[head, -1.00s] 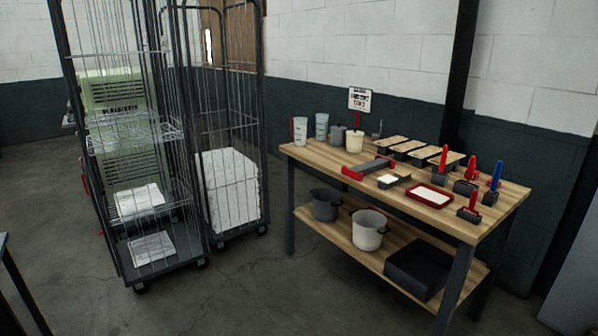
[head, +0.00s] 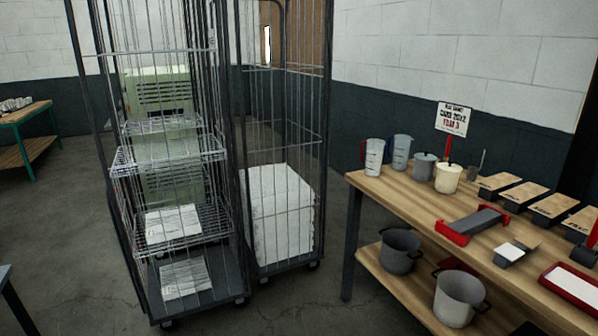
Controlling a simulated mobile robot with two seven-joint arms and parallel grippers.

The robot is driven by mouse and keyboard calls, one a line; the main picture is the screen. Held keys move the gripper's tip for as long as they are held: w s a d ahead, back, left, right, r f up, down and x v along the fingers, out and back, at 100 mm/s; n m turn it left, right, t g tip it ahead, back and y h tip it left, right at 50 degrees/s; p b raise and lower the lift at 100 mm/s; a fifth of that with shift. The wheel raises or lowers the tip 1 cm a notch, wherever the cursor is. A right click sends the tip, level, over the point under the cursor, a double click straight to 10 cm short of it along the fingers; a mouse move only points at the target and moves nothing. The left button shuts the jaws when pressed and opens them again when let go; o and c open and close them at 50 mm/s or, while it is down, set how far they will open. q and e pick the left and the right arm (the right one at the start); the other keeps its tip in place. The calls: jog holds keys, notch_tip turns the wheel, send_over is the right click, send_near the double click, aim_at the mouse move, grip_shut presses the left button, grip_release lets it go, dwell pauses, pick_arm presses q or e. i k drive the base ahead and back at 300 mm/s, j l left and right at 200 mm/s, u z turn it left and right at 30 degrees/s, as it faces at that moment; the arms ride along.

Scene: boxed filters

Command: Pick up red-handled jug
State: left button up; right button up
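The red-handled jug (head: 374,157) is a clear, pale jug with a red handle on its left side. It stands upright at the far left corner of the wooden workbench (head: 398,198). Neither of my grippers is in the head view.
A grey pot (head: 423,167) and a cream pot (head: 448,178) stand right of the jugs. A red-ended tool (head: 472,224) lies nearer. Wire roll cages (head: 168,160) stand left of the bench. Buckets (head: 458,298) sit on its lower shelf. Floor before the bench is clear.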

aim_at(375, 151)
jog(key=i+z, duration=0.2)
jog(key=i, duration=0.6)
jog(key=i+j+z, duration=0.2)
jog(key=i, duration=0.55)
